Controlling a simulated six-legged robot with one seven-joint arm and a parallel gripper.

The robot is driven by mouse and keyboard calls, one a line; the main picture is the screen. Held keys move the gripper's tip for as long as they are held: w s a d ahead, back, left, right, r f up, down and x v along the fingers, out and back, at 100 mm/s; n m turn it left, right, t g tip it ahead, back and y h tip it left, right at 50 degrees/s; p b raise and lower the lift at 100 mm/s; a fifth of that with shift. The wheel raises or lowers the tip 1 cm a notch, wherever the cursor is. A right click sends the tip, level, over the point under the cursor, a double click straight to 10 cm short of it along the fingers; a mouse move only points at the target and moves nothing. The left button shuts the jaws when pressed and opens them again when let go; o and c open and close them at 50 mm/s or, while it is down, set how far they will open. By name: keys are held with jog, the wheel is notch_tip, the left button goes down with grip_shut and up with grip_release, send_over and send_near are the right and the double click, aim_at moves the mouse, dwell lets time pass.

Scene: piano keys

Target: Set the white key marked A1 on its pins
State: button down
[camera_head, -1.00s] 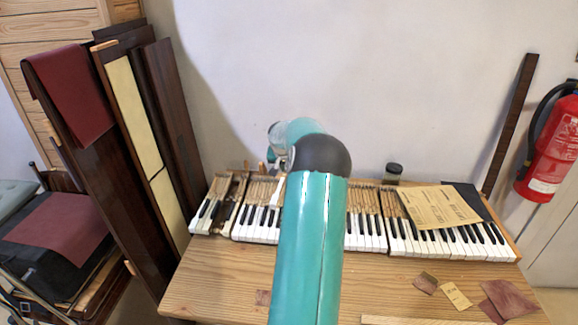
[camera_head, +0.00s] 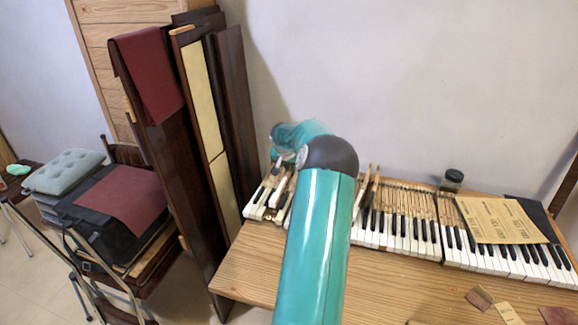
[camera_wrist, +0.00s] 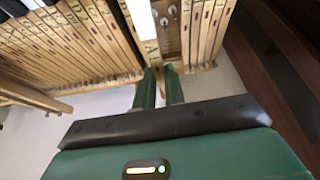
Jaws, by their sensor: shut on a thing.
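My gripper (camera_wrist: 160,76) shows in the wrist view with its two green fingers close together at the end of a key. This key has a white top (camera_wrist: 141,18) and a bare wood end marked in dark letters too small to read surely. It lies beside a gap in the row, where round metal pins (camera_wrist: 172,10) stand up from a wooden rail. I cannot tell whether the key touches the rail. In the head view my arm hides the gripper; a pale strip beside the arm may be the held key.
The keyboard (camera_head: 400,238) lies along the back of the wooden table (camera_head: 262,262). Neighbouring wooden keys (camera_wrist: 80,40) stand close beside the gap. Tall dark panels (camera_head: 232,110) lean at the left.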

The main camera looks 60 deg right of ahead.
jog(key=shift+a+f, duration=0.2)
jog(key=shift+d+f, duration=0.1)
jog(key=shift+f, duration=0.2)
jog(key=shift+w+f, duration=0.15)
jog(key=shift+f, duration=1.55)
jog(key=shift+f, duration=0.15)
